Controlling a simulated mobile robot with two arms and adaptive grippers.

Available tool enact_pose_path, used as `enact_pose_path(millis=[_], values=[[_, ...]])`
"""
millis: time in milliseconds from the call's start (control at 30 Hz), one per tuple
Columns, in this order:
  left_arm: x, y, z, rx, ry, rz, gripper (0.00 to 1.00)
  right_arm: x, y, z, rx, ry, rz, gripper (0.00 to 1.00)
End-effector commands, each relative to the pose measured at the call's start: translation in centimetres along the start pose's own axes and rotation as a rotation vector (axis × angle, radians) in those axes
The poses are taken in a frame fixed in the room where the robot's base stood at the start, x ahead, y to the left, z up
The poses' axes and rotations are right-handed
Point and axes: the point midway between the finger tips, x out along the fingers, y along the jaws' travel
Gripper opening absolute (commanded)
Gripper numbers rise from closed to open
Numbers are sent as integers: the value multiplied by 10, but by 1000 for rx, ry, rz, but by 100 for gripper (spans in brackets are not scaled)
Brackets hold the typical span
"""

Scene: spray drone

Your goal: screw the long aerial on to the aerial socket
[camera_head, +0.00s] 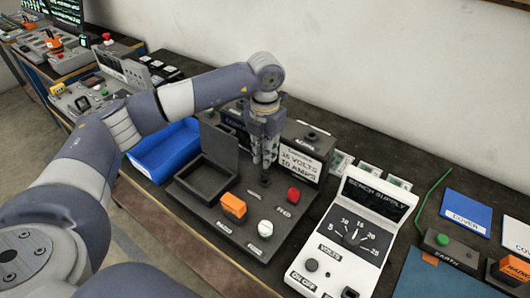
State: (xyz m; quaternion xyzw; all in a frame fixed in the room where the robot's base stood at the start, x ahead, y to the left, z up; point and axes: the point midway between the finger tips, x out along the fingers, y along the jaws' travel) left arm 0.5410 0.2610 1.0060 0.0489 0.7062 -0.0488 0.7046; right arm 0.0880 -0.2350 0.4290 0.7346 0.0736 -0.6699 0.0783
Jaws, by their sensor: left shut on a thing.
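My left gripper (265,158) points straight down over the dark grey panel (212,208). It is shut on a thin thing, mostly hidden by the fingers, that I take for the long aerial. A short dark piece (265,181) shows just below the fingertips, at the panel's surface. I cannot tell whether it is the aerial's foot, the aerial socket or both, nor whether they are joined. My right gripper is not in view.
On the panel are an orange block (233,206), a white knob (265,229), a red knob (293,195) and an open dark box (205,180). A blue bin (163,152) stands left, the bench supply (348,240) right. A labelled box (304,150) stands close behind my gripper.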

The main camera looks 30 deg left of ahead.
Motion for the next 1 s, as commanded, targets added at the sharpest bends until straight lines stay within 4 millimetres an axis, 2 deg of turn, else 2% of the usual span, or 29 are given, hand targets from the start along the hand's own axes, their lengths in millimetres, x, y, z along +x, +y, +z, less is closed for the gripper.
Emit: enact_pose_path(millis=[600, 633, 700, 733, 1000], values=[[17, 0, 0, 0, 0, 0, 0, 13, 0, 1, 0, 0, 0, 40], [16, 0, 0, 0, 0, 0, 19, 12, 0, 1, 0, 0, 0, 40], [16, 0, 0, 0, 0, 0, 35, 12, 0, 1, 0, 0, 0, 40], [16, 0, 0, 0, 0, 0, 38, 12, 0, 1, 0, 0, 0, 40], [16, 0, 0, 0, 0, 0, 38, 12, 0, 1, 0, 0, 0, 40]])
